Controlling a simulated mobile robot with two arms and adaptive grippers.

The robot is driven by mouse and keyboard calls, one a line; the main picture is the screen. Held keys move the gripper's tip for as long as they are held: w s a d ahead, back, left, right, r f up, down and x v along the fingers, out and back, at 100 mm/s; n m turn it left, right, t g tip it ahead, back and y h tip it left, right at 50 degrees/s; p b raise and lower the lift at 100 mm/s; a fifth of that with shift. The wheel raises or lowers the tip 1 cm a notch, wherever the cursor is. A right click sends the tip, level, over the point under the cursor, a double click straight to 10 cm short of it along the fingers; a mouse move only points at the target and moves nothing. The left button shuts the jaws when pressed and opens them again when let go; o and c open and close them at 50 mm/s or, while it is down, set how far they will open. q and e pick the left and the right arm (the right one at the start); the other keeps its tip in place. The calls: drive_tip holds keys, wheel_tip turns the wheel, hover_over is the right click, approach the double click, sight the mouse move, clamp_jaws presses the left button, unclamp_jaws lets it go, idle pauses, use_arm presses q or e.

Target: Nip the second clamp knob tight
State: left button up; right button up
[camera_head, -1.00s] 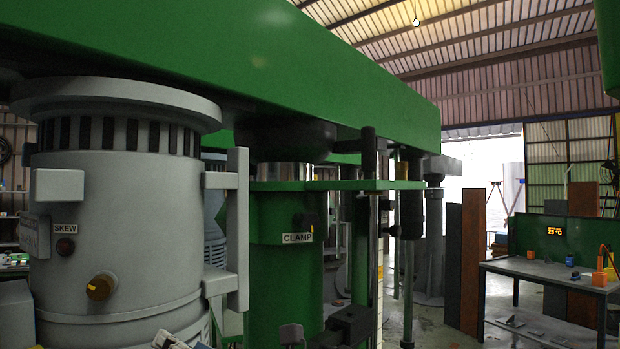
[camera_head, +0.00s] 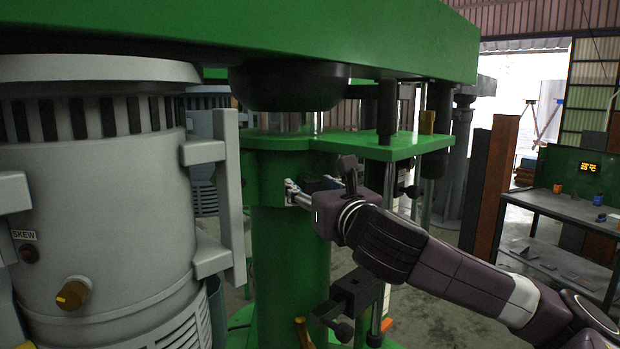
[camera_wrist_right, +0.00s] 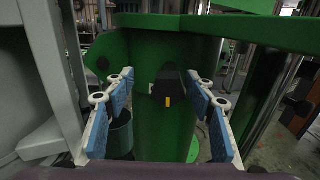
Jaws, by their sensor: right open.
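A black clamp knob (camera_wrist_right: 168,86) with a yellow mark sits on the green column (camera_wrist_right: 150,130), seen ahead in the right wrist view. My right gripper (camera_wrist_right: 163,92) is open, its blue pads on either side of the knob with a gap on each side. I cannot tell how deep the knob sits between the pads. In the head view, my right gripper (camera_head: 300,190) is at the upper part of the green column (camera_head: 285,255), just under the green bracket. It hides the clamp label and most of the knob there. My left gripper is out of view.
A grey motor housing (camera_head: 95,200) with a vertical grey bar (camera_head: 230,200) stands left of the column. The green bracket plate (camera_head: 385,147) hangs close above my gripper. A black clamp block (camera_head: 355,290) is below. A workbench (camera_head: 570,208) stands at the right.

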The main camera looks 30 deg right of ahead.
sight(317, 187)
drive_tip(key=w+d, duration=0.1)
drive_tip(key=w+d+f, duration=0.1)
drive_tip(key=shift+w+d, duration=0.4)
drive_tip(key=shift+s+a+r, duration=0.25)
drive_tip(key=shift+s+a, duration=0.1)
drive_tip(key=shift+a, duration=0.15)
drive_tip(key=shift+s+a+r, duration=0.1)
drive_tip(key=shift+a, duration=0.1)
drive_tip(key=shift+c, duration=2.1)
drive_tip(key=shift+d+f, duration=0.2)
drive_tip(key=shift+d, duration=0.15)
drive_tip(key=c, duration=0.5)
drive_tip(key=shift+a, duration=0.15)
drive_tip(key=shift+c, duration=1.2)
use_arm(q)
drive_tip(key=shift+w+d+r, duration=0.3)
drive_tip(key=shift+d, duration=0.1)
